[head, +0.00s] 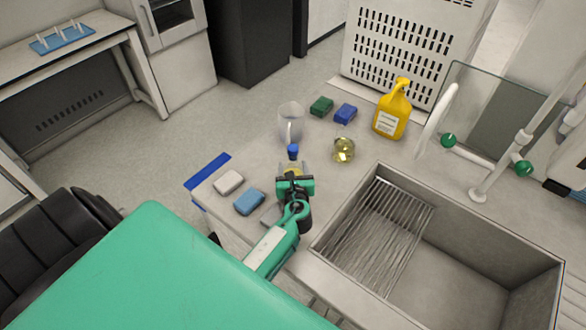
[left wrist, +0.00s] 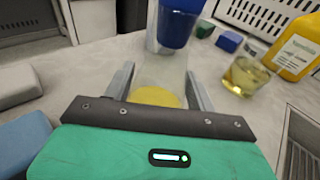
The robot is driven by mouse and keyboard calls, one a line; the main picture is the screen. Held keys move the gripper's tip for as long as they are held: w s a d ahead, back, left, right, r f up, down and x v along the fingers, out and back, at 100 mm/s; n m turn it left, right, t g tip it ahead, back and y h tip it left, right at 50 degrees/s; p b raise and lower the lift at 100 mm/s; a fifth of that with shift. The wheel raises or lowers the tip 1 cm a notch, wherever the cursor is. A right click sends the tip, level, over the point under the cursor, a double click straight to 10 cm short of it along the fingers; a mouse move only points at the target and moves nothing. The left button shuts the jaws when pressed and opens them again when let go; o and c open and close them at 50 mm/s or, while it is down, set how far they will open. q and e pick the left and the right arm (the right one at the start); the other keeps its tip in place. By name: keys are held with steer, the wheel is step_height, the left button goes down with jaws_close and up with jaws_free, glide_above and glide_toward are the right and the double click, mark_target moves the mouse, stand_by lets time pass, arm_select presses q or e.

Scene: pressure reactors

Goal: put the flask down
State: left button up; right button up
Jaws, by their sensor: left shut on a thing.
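The flask (head: 293,152) is clear, with a blue cap and yellow liquid low inside. It is also large in the left wrist view (left wrist: 160,70), between the two grey fingers. My left gripper (head: 293,176) is shut on the flask, over the counter's left part, left of the sink. The flask looks about upright; I cannot tell whether its base touches the counter (head: 325,190). The gripper hides its lower part in the head view. My right gripper is not in view.
A clear jug (head: 290,122) stands just behind the flask. A beaker of yellow liquid (head: 344,150) is to the right. White (head: 228,183) and blue (head: 250,202) blocks lie left of the gripper. The sink (head: 440,300) opens at right; a yellow bottle (head: 392,112) stands behind.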

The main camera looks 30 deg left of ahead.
arm_select(q)
steer(key=shift+f, duration=0.1)
steer(key=o, duration=1.1)
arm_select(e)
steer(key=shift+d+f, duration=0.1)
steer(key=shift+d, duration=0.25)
arm_select(q)
steer(key=shift+r, duration=0.2)
steer(key=b+v, duration=0.2)
steer(key=v, duration=0.9)
steer(key=shift+s+d+f, duration=0.15)
steer(key=shift+s, duration=0.05)
steer(key=shift+s+d, duration=0.2)
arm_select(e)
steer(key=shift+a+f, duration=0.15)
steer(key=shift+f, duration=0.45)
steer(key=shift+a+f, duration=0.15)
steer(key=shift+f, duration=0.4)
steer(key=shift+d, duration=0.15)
